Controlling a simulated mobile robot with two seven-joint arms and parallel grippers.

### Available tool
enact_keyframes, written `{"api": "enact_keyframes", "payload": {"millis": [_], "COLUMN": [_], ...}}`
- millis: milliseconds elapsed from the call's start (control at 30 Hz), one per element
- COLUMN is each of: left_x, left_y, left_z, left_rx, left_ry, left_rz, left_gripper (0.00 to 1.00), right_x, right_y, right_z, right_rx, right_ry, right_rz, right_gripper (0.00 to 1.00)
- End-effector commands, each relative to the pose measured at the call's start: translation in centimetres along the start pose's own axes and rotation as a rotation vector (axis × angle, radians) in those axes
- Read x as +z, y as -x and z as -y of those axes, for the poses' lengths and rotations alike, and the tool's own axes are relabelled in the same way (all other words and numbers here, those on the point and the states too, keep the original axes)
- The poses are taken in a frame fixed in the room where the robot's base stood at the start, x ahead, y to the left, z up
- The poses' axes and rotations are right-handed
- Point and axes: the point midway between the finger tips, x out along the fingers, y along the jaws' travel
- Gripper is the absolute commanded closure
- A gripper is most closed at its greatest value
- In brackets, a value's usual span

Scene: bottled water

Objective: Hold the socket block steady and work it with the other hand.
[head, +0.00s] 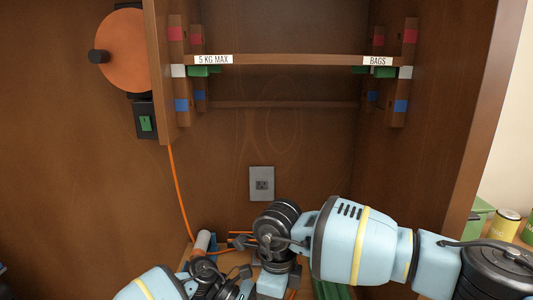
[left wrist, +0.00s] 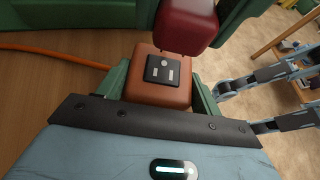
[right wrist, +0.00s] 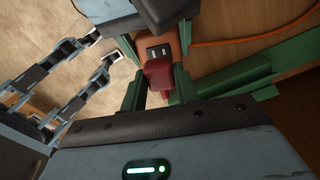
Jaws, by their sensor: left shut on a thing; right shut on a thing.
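The socket block (left wrist: 172,94) is orange-brown with a black slotted face. My left gripper (left wrist: 162,82) is shut on it, with green fingers on both sides. My right gripper (right wrist: 158,80) is shut on a red block (right wrist: 159,72), which also shows at the top of the left wrist view (left wrist: 187,26). The socket block shows just beyond the red block in the right wrist view (right wrist: 173,47). The slotted face is uncovered and the red block appears apart from it. In the head view both fingertips and both blocks are hidden behind my arms.
An orange cable (head: 178,190) hangs from a reel (head: 124,50) and leads to the socket block in the left wrist view (left wrist: 50,52). A grey wall outlet (head: 262,184) is on the cabinet's back. A labelled shelf (head: 290,60) spans above. Cans (head: 507,222) stand right.

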Motion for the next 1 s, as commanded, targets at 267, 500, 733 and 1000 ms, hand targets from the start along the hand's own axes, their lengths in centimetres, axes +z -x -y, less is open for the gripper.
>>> {"api": "enact_keyframes", "payload": {"millis": [267,500,733,1000], "left_x": [-0.3,-0.3,-0.3,-0.2], "left_y": [0.1,0.1,0.1,0.1], "left_z": [0.0,0.0,0.0,0.0], "left_rx": [0.001,0.001,0.001,0.001], "left_ry": [0.002,0.002,0.002,0.001], "left_rz": [-0.005,-0.005,-0.005,-0.003], "left_gripper": [0.55,0.55,0.55,0.09], "right_x": [0.0,0.0,0.0,0.0], "right_y": [1.0,1.8,1.9,1.8], "right_z": [0.0,0.0,0.0,0.0], "right_rx": [0.000,0.000,0.000,0.000], "right_ry": [0.000,0.000,0.000,0.000], "right_rz": [0.000,0.000,0.000,0.000], "right_gripper": [1.00,1.00,1.00,1.00]}}
